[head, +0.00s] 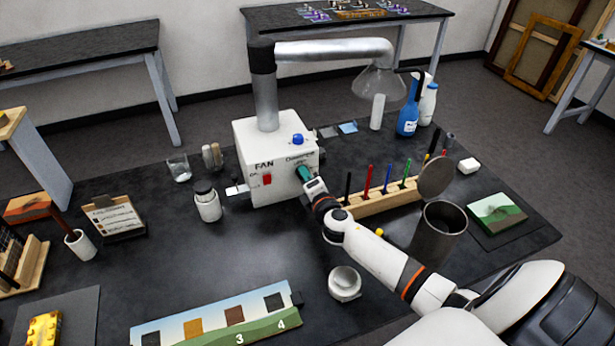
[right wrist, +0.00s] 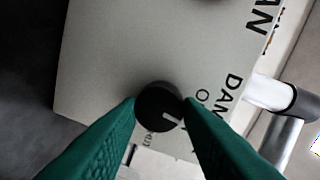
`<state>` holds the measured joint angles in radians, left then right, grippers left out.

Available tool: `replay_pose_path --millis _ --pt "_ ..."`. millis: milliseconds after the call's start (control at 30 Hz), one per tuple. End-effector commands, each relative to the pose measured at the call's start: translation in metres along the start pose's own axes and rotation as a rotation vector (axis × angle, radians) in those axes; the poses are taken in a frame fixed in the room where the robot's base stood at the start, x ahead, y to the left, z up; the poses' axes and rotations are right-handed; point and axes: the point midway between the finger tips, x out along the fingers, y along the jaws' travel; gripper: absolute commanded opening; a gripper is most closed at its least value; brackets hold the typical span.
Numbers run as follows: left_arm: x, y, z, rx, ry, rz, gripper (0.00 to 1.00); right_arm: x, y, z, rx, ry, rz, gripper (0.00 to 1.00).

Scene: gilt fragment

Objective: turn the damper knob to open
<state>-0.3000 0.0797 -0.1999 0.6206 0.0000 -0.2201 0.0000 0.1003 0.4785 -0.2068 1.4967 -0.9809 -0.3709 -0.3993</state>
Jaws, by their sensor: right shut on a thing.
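The damper knob (right wrist: 158,106) is a round black knob with a white pointer line, on the face of the white fan box. In the right wrist view it sits between the two green fingertips of my right gripper (right wrist: 160,104), which are shut on its sides. The pointer line runs sideways in that picture, and the lettering beside it is partly covered. In the head view my right gripper (head: 306,174) reaches the right part of the front of the fan box (head: 277,188) and hides the knob. My left gripper is not in view.
The box also carries a red fan switch (head: 267,179) and a blue knob (head: 298,138). A wooden rack (head: 385,198) of coloured sticks stands right of the box, near my right arm. A dark open can (head: 437,232) and a small metal cup (head: 344,283) stand nearby.

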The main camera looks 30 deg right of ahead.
Motion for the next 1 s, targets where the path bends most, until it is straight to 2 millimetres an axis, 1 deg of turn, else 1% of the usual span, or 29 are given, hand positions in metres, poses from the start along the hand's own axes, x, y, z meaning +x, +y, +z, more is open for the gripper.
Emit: replay_pose_path --millis 300,867,900,967,1000 --pt "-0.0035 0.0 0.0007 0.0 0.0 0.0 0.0 -0.0002 0.0005 0.0006 -0.129 0.01 0.008 0.1" --pt "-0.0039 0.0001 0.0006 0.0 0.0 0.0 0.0 -0.0003 0.001 0.0009 -0.158 0.013 0.009 0.1" --pt "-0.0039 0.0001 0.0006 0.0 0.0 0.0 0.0 -0.0004 0.0011 0.0009 -0.158 0.012 0.009 0.36" --pt "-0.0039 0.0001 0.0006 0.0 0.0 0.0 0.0 -0.0003 0.001 0.0009 -0.158 0.012 0.009 0.46" --pt "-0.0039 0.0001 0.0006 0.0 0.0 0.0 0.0 -0.0003 0.0008 0.0008 -0.158 0.013 0.009 0.52"
